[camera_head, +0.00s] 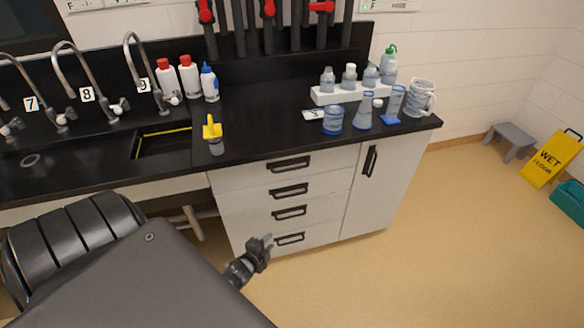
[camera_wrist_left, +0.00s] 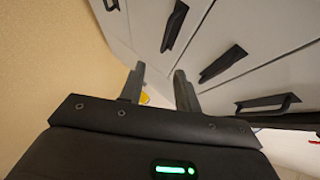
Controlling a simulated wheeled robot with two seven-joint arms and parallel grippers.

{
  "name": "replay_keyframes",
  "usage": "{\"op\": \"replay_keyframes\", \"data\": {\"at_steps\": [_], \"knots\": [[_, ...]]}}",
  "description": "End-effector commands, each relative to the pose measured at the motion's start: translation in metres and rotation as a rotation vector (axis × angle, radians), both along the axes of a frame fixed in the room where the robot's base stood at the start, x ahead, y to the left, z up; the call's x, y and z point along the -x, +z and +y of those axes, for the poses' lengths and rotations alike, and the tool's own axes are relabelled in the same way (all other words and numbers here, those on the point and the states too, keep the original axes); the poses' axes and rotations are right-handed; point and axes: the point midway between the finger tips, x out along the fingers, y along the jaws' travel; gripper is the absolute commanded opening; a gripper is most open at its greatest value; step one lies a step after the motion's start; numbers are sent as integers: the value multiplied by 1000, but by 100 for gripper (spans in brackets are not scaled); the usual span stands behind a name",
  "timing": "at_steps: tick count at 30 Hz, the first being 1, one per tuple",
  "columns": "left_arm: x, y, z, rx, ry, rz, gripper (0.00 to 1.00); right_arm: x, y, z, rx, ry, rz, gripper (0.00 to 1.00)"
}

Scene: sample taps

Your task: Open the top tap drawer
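The top drawer (camera_head: 262,172) is the uppermost of a stack of white drawers under the black counter. It looks shut, with a dark bar handle (camera_head: 289,165). My left gripper (camera_head: 267,242) is in front of the lower drawers, below the top handle and apart from it. In the left wrist view the left gripper (camera_wrist_left: 159,80) is open, with nothing between its fingers. Several dark handles show beyond it there; the one nearest the dark counter edge, at the right, looks like the top handle (camera_wrist_left: 268,103). My right gripper is not in view.
A white cupboard door (camera_head: 345,205) with an upright handle adjoins the drawers on the right. The black counter (camera_head: 260,130) carries bottles, glassware and numbered taps. Open floor (camera_head: 440,255) lies to the right. A yellow wet-floor sign (camera_head: 552,158) stands farther right.

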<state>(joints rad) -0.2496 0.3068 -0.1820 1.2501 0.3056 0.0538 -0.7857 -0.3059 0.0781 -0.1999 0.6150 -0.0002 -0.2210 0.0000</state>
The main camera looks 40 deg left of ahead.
Motion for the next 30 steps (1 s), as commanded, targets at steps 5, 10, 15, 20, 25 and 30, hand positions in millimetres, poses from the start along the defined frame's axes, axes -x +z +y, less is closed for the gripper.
{"op": "replay_keyframes", "data": {"at_steps": [5, 10, 15, 20, 25, 30], "knots": [[-67, 124, 18, -353, -106, -315, 33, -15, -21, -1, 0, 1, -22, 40], [-82, 189, 21, -528, -121, -451, 33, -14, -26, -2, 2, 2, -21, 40], [-84, 201, 21, -560, -120, -473, 33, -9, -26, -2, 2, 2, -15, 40], [-96, 203, 23, -558, -120, -472, 33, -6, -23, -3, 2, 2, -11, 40], [-126, 207, 28, -558, -119, -472, 33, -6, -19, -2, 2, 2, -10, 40], [-157, 210, 34, -556, -119, -470, 33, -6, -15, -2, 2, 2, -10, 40]]}}
